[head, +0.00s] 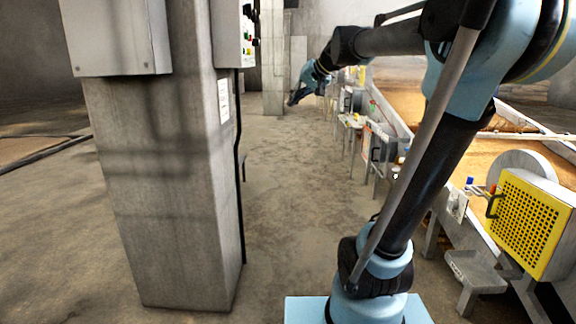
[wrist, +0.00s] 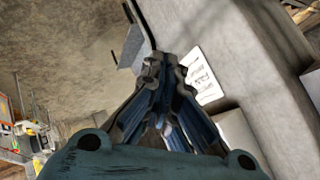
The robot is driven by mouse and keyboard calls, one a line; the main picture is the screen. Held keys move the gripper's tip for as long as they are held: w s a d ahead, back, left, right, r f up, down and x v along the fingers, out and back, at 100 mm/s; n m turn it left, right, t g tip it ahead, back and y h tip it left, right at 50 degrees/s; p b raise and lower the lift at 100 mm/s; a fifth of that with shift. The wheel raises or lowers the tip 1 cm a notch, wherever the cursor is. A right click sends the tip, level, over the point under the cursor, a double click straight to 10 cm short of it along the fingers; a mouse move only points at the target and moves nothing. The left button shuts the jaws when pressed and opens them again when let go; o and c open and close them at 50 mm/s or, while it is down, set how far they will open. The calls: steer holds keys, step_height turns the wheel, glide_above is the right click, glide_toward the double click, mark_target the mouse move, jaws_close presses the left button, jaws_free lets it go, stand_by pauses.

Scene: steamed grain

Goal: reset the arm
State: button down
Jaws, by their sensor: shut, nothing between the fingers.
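My gripper (head: 293,98) hangs at the end of my arm near the top middle of the head view, in the air beyond the concrete pillar. It is small there. In the wrist view my gripper (wrist: 160,62) points away from the camera, with its fingers together and nothing between them. My arm rises from its light-blue base at the bottom right, bends at the top right and reaches back to the left.
A concrete pillar (head: 165,190) with a grey box (head: 115,38) stands at left. At right is a row of machinery with a yellow perforated guard (head: 528,222) beside a grain bed (head: 405,100). The floor (head: 290,200) between them is clear.

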steer(key=s+d+f+g+h, duration=0.1)
steer(key=s+d+f, duration=0.4)
steer(key=s+f, duration=0.5)
steer(key=s+d+f+g+h, duration=0.2)
steer(key=s+d+f+h, duration=0.2)
steer(key=s+f, duration=0.6)
steer(key=s+d+f+g+h, duration=0.1)
steer(key=s+d+f, duration=0.7)
steer(key=f, duration=0.8)
steer(key=s+h, duration=0.1)
steer(key=s, duration=0.1)
steer(key=shift+s+g, duration=0.3)
